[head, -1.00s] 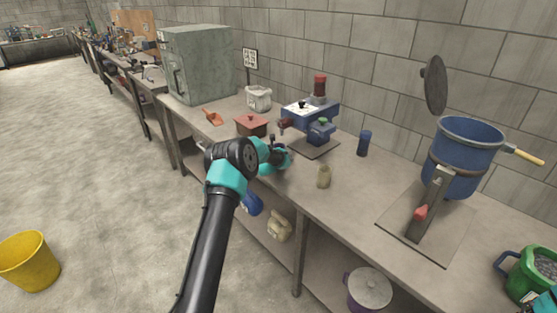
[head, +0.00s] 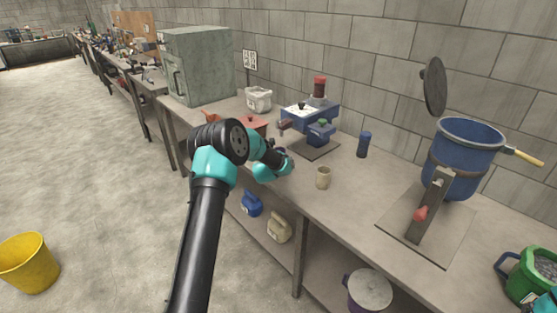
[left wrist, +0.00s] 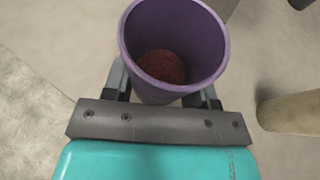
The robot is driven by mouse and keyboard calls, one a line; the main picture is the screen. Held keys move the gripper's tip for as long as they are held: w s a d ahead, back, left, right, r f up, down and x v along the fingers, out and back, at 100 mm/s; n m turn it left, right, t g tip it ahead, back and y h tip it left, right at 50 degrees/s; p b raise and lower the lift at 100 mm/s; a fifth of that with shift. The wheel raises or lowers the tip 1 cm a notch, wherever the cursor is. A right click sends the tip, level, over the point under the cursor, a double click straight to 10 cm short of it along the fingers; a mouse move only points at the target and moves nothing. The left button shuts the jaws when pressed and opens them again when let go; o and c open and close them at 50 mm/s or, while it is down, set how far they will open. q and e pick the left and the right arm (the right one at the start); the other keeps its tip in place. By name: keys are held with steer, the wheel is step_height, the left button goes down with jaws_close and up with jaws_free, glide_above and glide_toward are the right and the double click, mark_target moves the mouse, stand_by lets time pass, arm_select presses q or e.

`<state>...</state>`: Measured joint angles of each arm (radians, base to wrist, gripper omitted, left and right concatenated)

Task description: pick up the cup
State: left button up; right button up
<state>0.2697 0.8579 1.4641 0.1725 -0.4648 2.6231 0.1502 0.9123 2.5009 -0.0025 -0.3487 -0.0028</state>
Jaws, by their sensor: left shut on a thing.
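A purple cup (left wrist: 172,45) with reddish-brown contents fills the upper middle of the left wrist view. My left gripper (left wrist: 165,88) is shut on it, with one finger on each side of its wall. In the head view my left gripper (head: 284,162) is above the front edge of the bench, and the purple cup is mostly hidden behind my arm. I cannot tell whether the cup is clear of the bench top. A separate beige cup (head: 323,178) stands upright to the right of the gripper; a beige cylinder also shows in the left wrist view (left wrist: 293,112).
The bench (head: 300,202) runs along the wall. Behind the gripper are a blue machine (head: 310,117), a red box (head: 256,123) and a dark blue cylinder (head: 363,145). A big blue pot (head: 462,150) stands to the right. Bare bench lies around the beige cup.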

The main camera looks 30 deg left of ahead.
arm_select(q)
steer(key=shift+s+d+r, duration=0.15)
steer(key=shift+s+d, duration=0.6)
steer(key=shift+s, duration=0.5)
steer(key=shift+s+d+r, duration=0.15)
steer(key=shift+s+d, duration=0.6)
steer(key=shift+s, duration=0.5)
steer(key=shift+s+d+r, duration=0.15)
steer(key=shift+s+d, duration=0.6)
steer(key=shift+s, duration=0.5)
